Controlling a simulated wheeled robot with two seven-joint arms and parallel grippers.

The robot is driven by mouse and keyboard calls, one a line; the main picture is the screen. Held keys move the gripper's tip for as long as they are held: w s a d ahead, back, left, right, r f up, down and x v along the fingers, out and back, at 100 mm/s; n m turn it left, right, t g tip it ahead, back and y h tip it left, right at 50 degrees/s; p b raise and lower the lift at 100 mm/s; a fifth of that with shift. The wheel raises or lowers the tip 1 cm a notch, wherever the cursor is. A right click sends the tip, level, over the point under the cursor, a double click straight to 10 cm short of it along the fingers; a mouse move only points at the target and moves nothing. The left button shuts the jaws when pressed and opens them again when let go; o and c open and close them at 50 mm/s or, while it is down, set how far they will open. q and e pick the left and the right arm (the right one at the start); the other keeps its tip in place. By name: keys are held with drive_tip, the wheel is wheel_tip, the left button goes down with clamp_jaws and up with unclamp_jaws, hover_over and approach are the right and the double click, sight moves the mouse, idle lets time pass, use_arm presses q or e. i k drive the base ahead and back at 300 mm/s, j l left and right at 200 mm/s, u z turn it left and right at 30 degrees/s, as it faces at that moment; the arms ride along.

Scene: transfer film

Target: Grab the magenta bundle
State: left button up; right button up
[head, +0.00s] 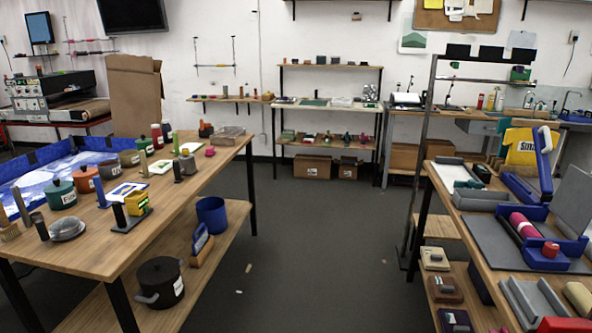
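A magenta roll (523,226), which may be the bundle, lies in a blue holder on the right table, near a red knob. A smaller magenta-pink lump (210,152) sits at the far right edge of the left table. I cannot tell for sure which of the two is the magenta bundle. Neither of my grippers shows in the head view.
The left wooden table (165,205) carries pots, bottles and small stands. The right table (452,200) is crowded with blue fixtures, grey trays and blocks. Shelves stand at the back wall. The dark floor (300,240) between the tables is mostly clear.

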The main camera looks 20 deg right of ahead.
sight(524, 228)
drive_tip(key=i+l+z, duration=0.1)
drive_tip(key=i+z, duration=0.55)
drive_tip(key=z, duration=0.15)
drive_tip(key=i+z, duration=0.4)
drive_tip(key=i+j+z, duration=0.2)
drive_tip(key=z, duration=0.2)
drive_tip(key=i+j+z, duration=0.1)
drive_tip(key=i+z, duration=0.15)
drive_tip(key=z, duration=0.15)
drive_tip(key=i+j+z, duration=0.15)
drive_tip(key=z, duration=0.25)
drive_tip(key=i+j+z, duration=0.25)
drive_tip(key=z, duration=0.15)
drive_tip(key=i+j+z, duration=0.15)
drive_tip(key=j+z, duration=0.25)
drive_tip(key=i+j+z, duration=0.25)
drive_tip(key=j+z, duration=0.2)
